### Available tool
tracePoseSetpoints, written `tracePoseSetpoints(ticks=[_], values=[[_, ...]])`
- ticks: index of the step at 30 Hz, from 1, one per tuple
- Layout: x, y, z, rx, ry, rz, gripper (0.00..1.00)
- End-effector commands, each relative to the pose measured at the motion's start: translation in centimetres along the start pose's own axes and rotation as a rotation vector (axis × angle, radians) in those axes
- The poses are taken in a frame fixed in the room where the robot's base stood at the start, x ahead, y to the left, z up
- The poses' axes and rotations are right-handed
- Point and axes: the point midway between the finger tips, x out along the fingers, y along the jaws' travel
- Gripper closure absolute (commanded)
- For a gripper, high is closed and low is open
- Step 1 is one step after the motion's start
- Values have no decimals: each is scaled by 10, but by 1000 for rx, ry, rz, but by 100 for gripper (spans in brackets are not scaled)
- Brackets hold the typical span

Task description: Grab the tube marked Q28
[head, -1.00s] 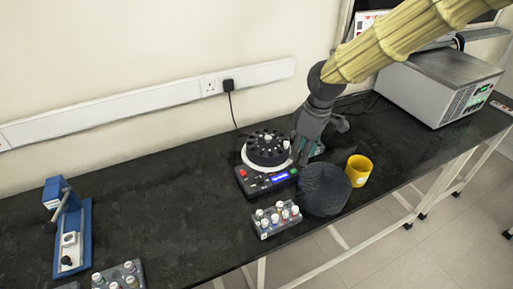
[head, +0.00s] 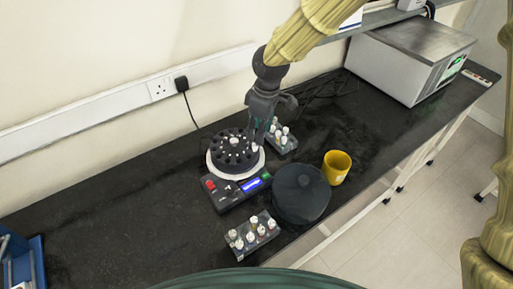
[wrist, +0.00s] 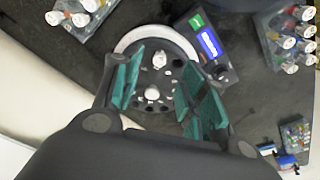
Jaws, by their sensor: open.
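No label reading Q28 is legible in either view. A small centrifuge (head: 238,188) with a black rotor (head: 233,153) stands open on the bench. A white cap (head: 255,147) shows at the rotor's right side in the head view. In the wrist view two pale round tops sit in the rotor, one (wrist: 159,60) and another (wrist: 152,93); I cannot tell which is a tube cap. My gripper (head: 262,132) is over the rotor's right edge. In the wrist view its green-padded fingers (wrist: 162,88) are apart, with nothing held between them.
A front rack (head: 253,237) and a back rack (head: 283,138) hold several capped tubes. A dark round lid (head: 301,193) and a yellow mug (head: 336,167) stand right of the centrifuge. A grey boxy machine (head: 413,62) is at the far right. The bench left of the centrifuge is clear.

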Motion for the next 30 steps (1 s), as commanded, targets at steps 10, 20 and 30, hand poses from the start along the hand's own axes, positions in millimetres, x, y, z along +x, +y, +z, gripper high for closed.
tracePoseSetpoints(ticks=[10, 20, 30], values=[[24, 2, -1, 2, -2, -5, 57], [60, 0, -1, 3, -2, -4, 57], [66, 0, 0, 4, -1, -2, 57]])
